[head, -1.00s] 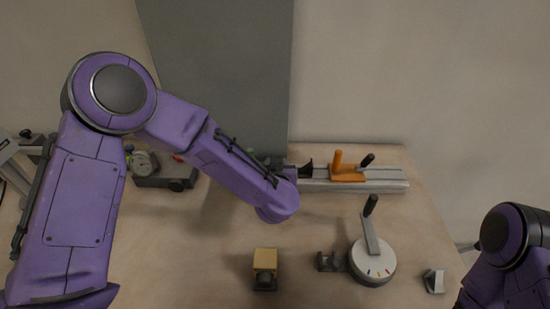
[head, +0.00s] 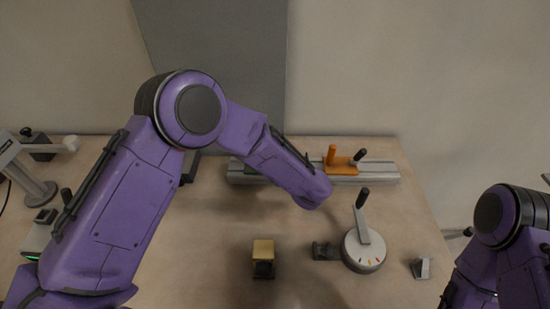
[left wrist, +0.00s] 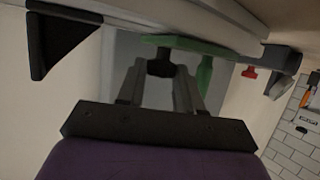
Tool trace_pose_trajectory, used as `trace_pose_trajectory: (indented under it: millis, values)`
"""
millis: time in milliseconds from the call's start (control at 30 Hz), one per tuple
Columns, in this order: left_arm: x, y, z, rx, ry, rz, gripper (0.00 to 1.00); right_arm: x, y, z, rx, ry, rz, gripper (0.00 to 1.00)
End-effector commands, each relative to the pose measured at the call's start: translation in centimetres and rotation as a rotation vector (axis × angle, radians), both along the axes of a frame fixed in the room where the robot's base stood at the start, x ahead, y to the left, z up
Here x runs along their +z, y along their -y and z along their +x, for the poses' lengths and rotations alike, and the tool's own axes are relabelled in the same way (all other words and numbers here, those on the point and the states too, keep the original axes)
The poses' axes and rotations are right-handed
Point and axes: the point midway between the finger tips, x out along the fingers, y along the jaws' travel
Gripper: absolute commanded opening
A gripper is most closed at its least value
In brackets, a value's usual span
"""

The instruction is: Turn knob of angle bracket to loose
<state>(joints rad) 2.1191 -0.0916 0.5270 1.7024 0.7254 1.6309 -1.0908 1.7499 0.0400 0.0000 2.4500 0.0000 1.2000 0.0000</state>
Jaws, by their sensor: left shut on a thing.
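In the left wrist view, my left gripper (left wrist: 164,78) has its two fingers on either side of a black knob (left wrist: 160,60) and is shut on it. The knob sits at a green bracket (left wrist: 205,41) along the pale rail, with a green upright (left wrist: 204,77) just to the right. In the head view, my left forearm covers the gripper, the knob and most of the green part. My right arm is at the right edge of the head view. Its gripper is not in view.
The rail (head: 385,177) lies along the table's back, with an orange bracket (head: 343,166) right of my forearm. A white dial with a lever (head: 363,255), a yellow-topped block (head: 263,250) and a small grey block (head: 421,268) stand in front. A black wedge (left wrist: 58,42) is left of the knob.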

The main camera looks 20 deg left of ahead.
Motion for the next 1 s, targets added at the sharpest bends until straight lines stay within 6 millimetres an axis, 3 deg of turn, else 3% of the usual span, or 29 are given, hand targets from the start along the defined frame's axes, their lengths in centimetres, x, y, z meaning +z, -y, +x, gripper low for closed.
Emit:
trace_pose_trajectory:
  millis: [267,300,333,367,700,1000]
  values:
    - [0.0,0.0,0.0,0.001,-0.001,0.001,0.05,0.0,0.0,0.0,0.000,0.000,0.000,0.43]
    - [0.0,0.0,0.0,0.000,-0.001,0.001,0.48,0.0,0.0,0.0,0.000,0.000,0.000,0.43]
    - [0.0,0.0,0.0,0.000,-0.001,0.001,0.58,0.0,0.0,0.0,0.000,0.000,0.000,0.43]
    - [0.0,0.0,0.0,0.000,-0.001,0.001,0.61,0.0,0.0,0.0,0.000,0.000,0.000,0.43]
    - [0.2,0.4,-0.4,-0.002,0.000,0.000,0.61,-0.2,0.0,0.0,0.000,0.000,0.000,0.43]
    - [2.7,4.7,-4.9,-0.004,0.001,0.002,0.61,-1.2,0.0,0.0,0.000,0.000,0.000,0.43]
